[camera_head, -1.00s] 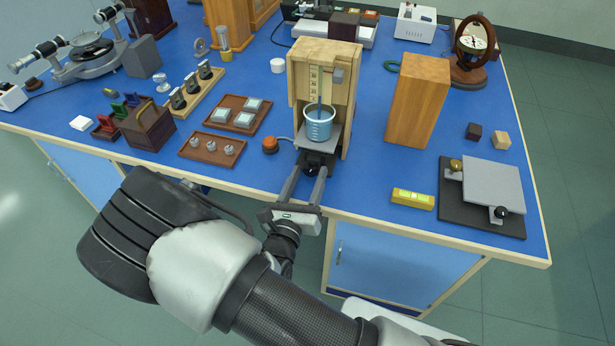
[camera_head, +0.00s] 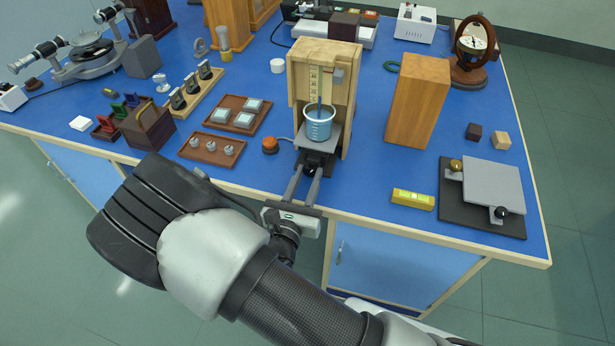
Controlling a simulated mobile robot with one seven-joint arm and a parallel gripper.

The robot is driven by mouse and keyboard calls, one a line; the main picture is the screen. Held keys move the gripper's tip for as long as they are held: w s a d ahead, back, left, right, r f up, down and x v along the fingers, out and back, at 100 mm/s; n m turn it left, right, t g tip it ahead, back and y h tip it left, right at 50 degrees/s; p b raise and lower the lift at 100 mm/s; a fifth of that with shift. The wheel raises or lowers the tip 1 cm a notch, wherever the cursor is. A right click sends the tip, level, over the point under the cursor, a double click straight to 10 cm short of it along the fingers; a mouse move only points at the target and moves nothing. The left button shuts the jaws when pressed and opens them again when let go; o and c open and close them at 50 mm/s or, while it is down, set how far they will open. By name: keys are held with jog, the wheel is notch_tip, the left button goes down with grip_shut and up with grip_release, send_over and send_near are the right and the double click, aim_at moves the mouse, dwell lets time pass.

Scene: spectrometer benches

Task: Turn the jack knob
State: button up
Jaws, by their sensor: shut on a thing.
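A small jack with a grey top plate (camera_head: 318,137) stands inside an open wooden cabinet (camera_head: 325,60) near the table's front edge. A beaker of blue liquid (camera_head: 318,123) sits on the plate, below a scale strip. The jack knob (camera_head: 309,171) is a dark round knob at the front of the jack. My gripper (camera_head: 306,178) reaches in from the front edge with its two long fingers on either side of the knob. It is shut on the knob. The fingertips partly hide the knob, so its turn angle is hard to see.
A wooden block (camera_head: 418,100) stands close on the right. A yellow level (camera_head: 413,199) and a plate stage (camera_head: 492,186) are at the front right.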

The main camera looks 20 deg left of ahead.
jog(key=m, duration=0.3)
jog(key=shift+f+b, duration=0.1)
jog(key=shift+b, duration=0.25)
jog(key=shift+m+b, duration=0.65)
jog(key=shift+m, duration=1.25)
jog(key=o, duration=1.1)
jog(key=shift+c, duration=0.2)
